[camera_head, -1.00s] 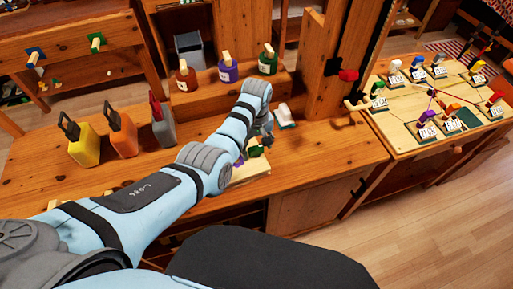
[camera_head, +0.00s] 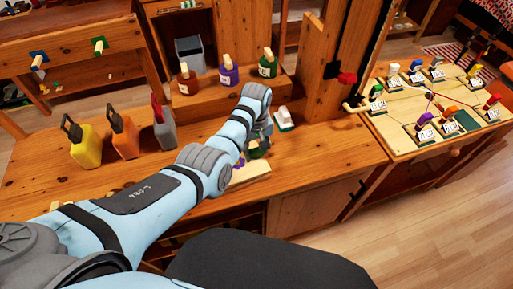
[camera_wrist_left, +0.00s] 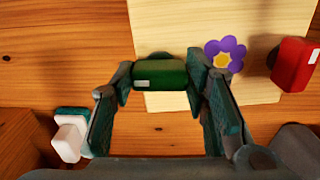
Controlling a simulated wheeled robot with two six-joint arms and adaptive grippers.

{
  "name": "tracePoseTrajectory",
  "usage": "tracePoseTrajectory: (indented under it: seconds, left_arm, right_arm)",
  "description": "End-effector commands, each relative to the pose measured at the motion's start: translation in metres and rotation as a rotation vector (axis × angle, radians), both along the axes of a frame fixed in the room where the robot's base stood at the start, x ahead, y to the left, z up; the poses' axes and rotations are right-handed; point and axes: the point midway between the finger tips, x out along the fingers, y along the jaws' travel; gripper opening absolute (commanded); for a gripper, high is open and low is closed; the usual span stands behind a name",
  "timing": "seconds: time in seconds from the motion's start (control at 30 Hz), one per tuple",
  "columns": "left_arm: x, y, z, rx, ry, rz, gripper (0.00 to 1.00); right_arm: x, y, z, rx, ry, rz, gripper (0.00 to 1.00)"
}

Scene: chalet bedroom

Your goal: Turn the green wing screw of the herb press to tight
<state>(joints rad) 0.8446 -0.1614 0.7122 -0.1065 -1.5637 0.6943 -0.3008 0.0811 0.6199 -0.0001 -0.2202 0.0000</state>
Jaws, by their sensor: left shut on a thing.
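The green wing screw (camera_wrist_left: 160,74) shows in the left wrist view as a green bar with a small white mark near its left end. My left gripper (camera_wrist_left: 160,82) is shut on it, one finger at each end. The bar lies crosswise between the fingertips. Behind it is a pale wooden board (camera_wrist_left: 185,25), which I take for part of the herb press. In the head view the board (camera_head: 250,173) lies on the bench, partly hidden by my left arm. There the gripper (camera_head: 262,140) is mostly hidden too. My right gripper is not in view.
A purple flower-shaped knob (camera_wrist_left: 225,52) sits right of the screw, with a red block (camera_wrist_left: 295,64) beyond it. A white block on a teal base (camera_head: 286,118) stands behind the gripper. Yellow, orange and grey bottles stand left. The bench's right part (camera_head: 335,150) is clear.

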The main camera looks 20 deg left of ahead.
Motion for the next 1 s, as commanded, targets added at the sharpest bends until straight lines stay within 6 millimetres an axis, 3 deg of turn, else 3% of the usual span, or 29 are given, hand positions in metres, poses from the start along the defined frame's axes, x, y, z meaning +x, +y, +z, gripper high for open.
tracePoseTrajectory:
  seconds: [0.43, 1.0]
  left_arm:
    - [0.000, 0.001, 0.002, 0.002, 0.000, -0.349, 0.14]
    - [0.001, 0.000, 0.001, 0.002, -0.002, -0.891, 0.14]
  right_arm:
    - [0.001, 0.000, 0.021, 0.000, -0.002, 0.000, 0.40]
    - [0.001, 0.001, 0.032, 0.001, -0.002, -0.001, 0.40]
